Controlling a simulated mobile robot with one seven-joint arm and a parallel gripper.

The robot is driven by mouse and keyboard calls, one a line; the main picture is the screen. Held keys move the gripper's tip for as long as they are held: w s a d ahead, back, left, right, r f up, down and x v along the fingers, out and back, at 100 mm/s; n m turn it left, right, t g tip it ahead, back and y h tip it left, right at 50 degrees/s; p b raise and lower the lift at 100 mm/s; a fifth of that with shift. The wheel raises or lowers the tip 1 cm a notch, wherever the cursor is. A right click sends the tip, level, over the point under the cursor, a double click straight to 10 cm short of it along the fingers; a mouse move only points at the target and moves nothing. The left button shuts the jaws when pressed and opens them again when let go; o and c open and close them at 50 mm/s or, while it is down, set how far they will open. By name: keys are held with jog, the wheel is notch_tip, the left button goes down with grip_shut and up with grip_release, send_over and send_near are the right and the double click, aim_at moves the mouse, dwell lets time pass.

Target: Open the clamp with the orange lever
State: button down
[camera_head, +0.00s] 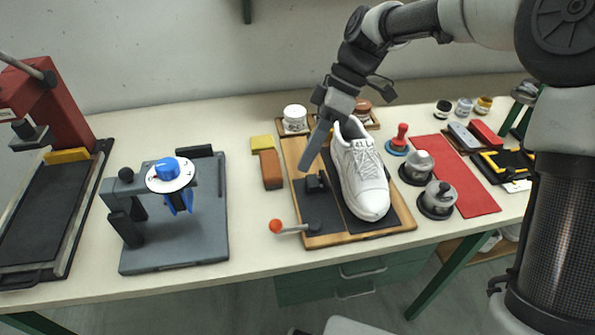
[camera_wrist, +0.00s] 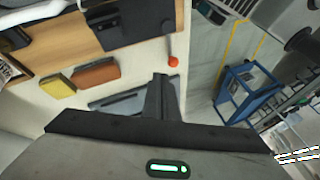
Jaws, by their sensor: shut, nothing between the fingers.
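The clamp's lever is a short pale rod with an orange ball (camera_head: 275,226) at its end. It sticks out left past the front left corner of the wooden board (camera_head: 337,240). The orange ball also shows in the wrist view (camera_wrist: 173,62), just beyond my fingertips. A dark clamp block (camera_head: 316,183) stands on the black plate behind the lever. A white shoe (camera_head: 362,170) rests on the board right of the clamp. My gripper (camera_head: 306,166) is shut and empty, pointing down above the board's left side, behind the lever and apart from it. My shut fingers (camera_wrist: 160,80) show in the wrist view.
A yellow block (camera_head: 262,142) and a brown block (camera_head: 271,169) lie left of the board. A grey fixture with a blue knob (camera_head: 167,168) stands further left. Metal pots (camera_head: 438,198) and a red mat (camera_head: 465,185) are on the right. The table between fixture and lever is clear.

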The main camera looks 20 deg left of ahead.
jog(key=shift+v, duration=1)
jog(key=shift+s, duration=0.1)
jog(key=s+d+r+m+t+h, duration=0.1)
jog(key=s+d+r+m+t, duration=0.25)
jog(key=d, duration=0.55)
jog(key=s+d+r+m+t+h, duration=0.1)
jog(key=d+r+m+t, duration=0.25)
jog(key=d+m, duration=0.4)
jog(key=s+d+m+t+h, duration=0.1)
jog(key=s+d+m+t, duration=0.3)
jog(key=s+d+m, duration=0.65)
notch_tip(320, 180, up, 13)
jog(key=w+d+n+p, duration=0.1)
jog(key=w+p, duration=0.1)
jog(key=p, duration=1)
jog(key=shift+d, duration=0.4)
